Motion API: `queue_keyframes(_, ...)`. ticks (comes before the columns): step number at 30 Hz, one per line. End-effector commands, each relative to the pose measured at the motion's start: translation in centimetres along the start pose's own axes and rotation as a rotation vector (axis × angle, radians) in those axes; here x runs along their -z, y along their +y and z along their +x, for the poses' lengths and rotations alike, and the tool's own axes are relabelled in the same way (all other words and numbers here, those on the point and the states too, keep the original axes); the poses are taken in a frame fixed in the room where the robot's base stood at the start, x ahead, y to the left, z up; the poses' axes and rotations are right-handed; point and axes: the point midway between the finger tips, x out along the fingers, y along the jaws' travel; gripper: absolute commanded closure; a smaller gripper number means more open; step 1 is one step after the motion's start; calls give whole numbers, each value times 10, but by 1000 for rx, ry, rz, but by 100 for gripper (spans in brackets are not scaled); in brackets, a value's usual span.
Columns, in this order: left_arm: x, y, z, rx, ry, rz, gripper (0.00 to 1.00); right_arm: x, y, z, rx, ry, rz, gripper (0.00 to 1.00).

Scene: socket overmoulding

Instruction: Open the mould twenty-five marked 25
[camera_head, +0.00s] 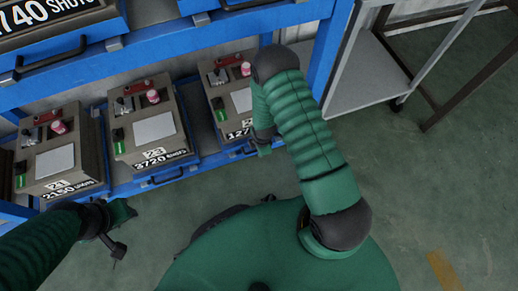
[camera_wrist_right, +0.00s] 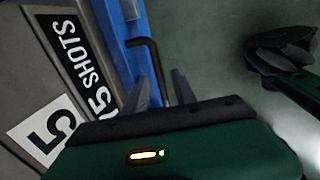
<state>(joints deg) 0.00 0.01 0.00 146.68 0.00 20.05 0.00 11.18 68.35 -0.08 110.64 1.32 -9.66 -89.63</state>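The mould (camera_head: 232,105) at the right of the lower shelf is partly hidden by my right arm; its shot label begins "127". In the right wrist view, a mould's front (camera_wrist_right: 25,75) shows a plate ending in "5" and a label ending in "5 SHOTS"; the first digit is cut off. A black bar handle (camera_wrist_right: 154,66) on the blue rail is beside it. My right gripper (camera_wrist_right: 157,88) is open, its two fingertips either side of the handle's near end; I cannot tell whether they touch it. My left gripper (camera_head: 122,232) hangs empty before the shelf; its opening is unclear.
Two more moulds, one marked about 21 (camera_head: 55,160) and one about 23 (camera_head: 153,130), stand to the left on the blue rack (camera_head: 150,60). A grey cart (camera_head: 365,75) stands at the right. The green floor (camera_head: 440,190) at right is clear.

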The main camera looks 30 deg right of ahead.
Motion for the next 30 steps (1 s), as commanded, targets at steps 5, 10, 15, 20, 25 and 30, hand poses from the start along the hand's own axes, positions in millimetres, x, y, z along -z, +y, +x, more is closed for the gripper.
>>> queue_keyframes(5, 0, 0, -1, 0, 0, 0, 64, 0, 0, -1, 0, 0, 0, 71)
queue_keyframes(10, 0, 0, -1, 0, 0, 0, 64, 0, 0, -1, 0, 0, 0, 94)
queue_keyframes(15, 0, 0, -1, 0, 0, 0, 64, 0, 0, -1, 0, 0, 0, 100)
queue_keyframes(20, 0, 0, -1, 0, 0, 0, 64, 0, 0, -1, 0, 0, 0, 100)
queue_keyframes(25, 0, 0, -1, 0, 0, 0, 64, 0, 0, -1, 1, 0, 0, 100)
queue_keyframes(30, 0, 0, -1, 0, 0, 0, 64, 0, 0, -1, 1, 0, 0, 100)
